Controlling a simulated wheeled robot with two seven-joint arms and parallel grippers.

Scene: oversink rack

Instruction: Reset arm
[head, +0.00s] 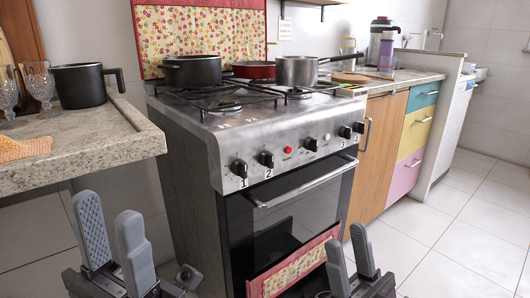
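My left gripper (115,240) is at the lower left, in front of the granite counter and the stove. Its two grey fingers stand apart with nothing between them. My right gripper (350,260) is at the bottom, right of the middle, in front of the oven's right side. Its two grey fingers are apart with a narrower gap, and nothing shows between them. Both grippers point upward in the picture and are clear of the furniture as far as I can see. The arms behind them are mostly cut off by the bottom edge.
A stove (200,125) bears a dark pot (192,71), a red pan (253,70) and a steel saucepan (297,71). A towel (293,269) hangs at the oven. Tiled floor (465,245) is free at right.

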